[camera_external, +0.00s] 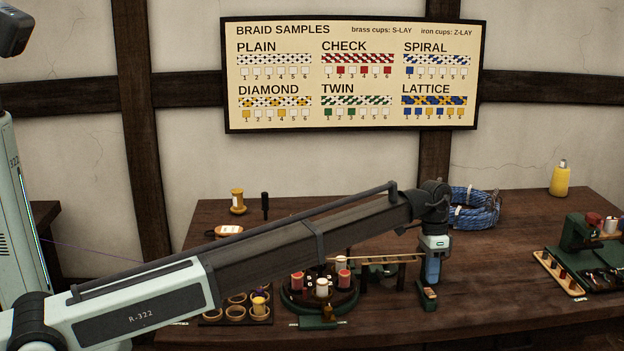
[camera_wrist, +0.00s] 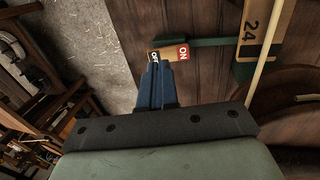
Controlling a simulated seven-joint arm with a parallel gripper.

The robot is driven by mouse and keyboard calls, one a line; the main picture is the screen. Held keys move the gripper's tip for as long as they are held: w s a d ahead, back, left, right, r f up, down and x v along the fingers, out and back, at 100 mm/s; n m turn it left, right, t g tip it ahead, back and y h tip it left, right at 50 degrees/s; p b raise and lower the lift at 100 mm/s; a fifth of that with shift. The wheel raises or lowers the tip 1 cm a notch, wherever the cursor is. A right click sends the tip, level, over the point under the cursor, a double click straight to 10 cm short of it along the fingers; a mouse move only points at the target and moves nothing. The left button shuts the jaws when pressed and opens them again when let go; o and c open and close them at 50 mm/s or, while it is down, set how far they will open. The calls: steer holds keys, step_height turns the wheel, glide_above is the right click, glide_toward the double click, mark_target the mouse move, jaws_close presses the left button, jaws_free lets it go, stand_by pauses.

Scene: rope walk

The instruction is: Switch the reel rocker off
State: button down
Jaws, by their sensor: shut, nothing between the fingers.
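The reel rocker (camera_wrist: 168,53) shows in the wrist view as a small pale switch, with a black OFF end at its left and a red ON end at its right. Its green housing (camera_external: 428,299) stands near the table's front edge in the external view. My gripper (camera_wrist: 155,66) is shut and empty, its blue fingers pointing at the OFF end of the rocker. In the external view my gripper (camera_external: 431,280) points down right over the housing. I cannot tell whether the fingertips touch the rocker, or which end is pressed down; the fingers hide part of the OFF end.
A round braiding stand (camera_external: 320,298) with several spools is left of the rocker. A thin rod or cord (camera_wrist: 264,72) and a plate marked 24 (camera_wrist: 262,42) lie to its right in the wrist view. A blue rope coil (camera_external: 472,212) lies behind. Bare table (camera_external: 495,305) is to the right.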

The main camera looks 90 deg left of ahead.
mark_target(430, 293)
steer(key=shift+x, duration=1.35)
